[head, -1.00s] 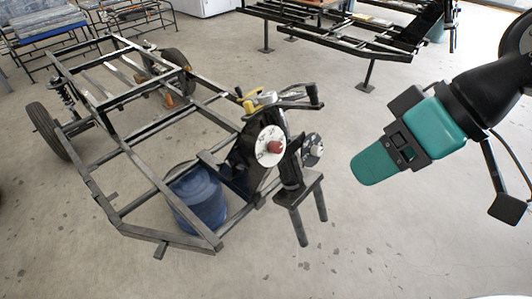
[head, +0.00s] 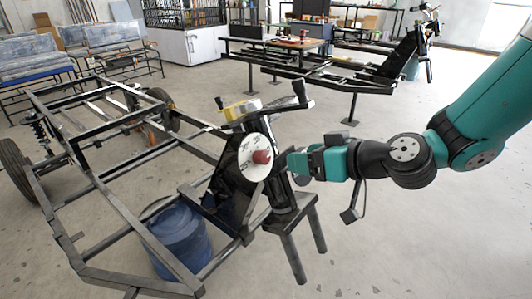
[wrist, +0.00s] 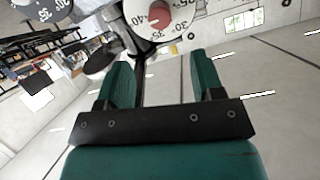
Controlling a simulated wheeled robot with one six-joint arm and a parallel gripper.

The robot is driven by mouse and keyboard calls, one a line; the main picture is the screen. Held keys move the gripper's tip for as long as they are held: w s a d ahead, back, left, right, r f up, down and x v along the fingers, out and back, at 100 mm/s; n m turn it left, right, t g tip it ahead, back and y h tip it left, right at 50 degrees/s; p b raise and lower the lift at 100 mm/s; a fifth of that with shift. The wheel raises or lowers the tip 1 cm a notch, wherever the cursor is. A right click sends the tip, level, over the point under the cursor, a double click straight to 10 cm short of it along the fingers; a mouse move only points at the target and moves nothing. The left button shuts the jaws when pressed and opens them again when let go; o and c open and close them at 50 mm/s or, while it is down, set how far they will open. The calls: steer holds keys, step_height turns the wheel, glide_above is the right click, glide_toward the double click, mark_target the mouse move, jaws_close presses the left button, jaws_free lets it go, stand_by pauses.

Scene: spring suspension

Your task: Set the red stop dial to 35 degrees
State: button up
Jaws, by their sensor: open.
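The red stop dial (head: 262,157) is a red knob on a round white scale plate (head: 252,172), mounted on the dark upright of the frame. In the wrist view the red knob (wrist: 158,17) is at the top middle, on the white scale (wrist: 172,38) with 30, 35 and 40 readable near its lower edge. My gripper (head: 291,163) is just right of the dial in the head view. In the wrist view my gripper's two green fingers (wrist: 165,75) are spread apart, with nothing held between them. The knob lies beyond the fingertips.
A black crank bar (head: 270,110) sits above the red dial. A blue drum (head: 178,242) stands under the black frame (head: 85,184). Open floor lies to the right.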

mark_target(266, 157)
steer(key=p+x, duration=0.1)
steer(key=x, duration=1)
steer(key=shift+w+f, duration=0.1)
steer(key=shift+f, duration=0.05)
steer(key=c, duration=0.9)
